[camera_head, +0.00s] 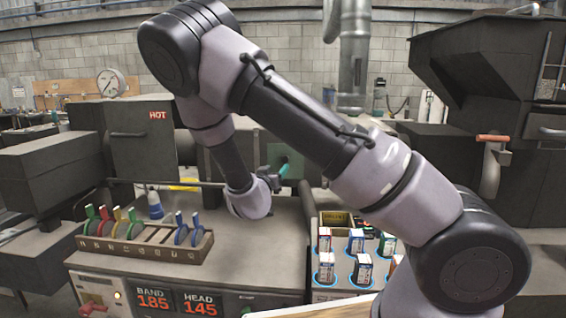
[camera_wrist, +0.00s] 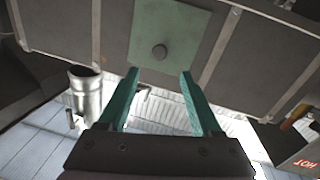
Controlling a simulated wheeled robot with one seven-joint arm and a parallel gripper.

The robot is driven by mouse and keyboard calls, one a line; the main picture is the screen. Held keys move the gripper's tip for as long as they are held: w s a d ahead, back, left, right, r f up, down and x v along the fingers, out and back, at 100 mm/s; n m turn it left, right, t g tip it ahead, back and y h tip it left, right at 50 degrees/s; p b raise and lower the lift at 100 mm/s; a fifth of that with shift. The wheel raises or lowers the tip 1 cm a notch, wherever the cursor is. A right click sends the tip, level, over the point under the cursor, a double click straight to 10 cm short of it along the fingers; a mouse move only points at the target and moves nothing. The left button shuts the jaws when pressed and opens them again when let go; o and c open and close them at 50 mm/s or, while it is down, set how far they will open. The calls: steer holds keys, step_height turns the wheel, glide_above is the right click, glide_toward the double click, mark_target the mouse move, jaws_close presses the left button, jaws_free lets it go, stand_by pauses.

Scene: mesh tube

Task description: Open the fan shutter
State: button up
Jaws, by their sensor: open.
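In the head view the plate (camera_head: 292,152) shows behind my gripper (camera_head: 283,168). My gripper (camera_wrist: 159,74) is open, with its two teal fingers pointing toward the plate. Nothing is between the fingers. I cannot tell whether the fingertips touch the plate.
A rack of coloured levers (camera_head: 150,240) stands on the bench at left, with a blue bottle (camera_head: 154,205) behind it. Several small boxes (camera_head: 355,245) stand on a board at right. A dark machine marked HOT (camera_head: 140,140) is at back left. The bench middle is clear.

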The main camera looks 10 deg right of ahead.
steer(key=x, duration=0.9)
steer(key=shift+w, duration=0.15)
steer(key=shift+f, duration=0.1)
steer(key=shift+c, duration=0.3)
jaws_close()
stand_by(0.4)
steer(key=shift+d, duration=0.15)
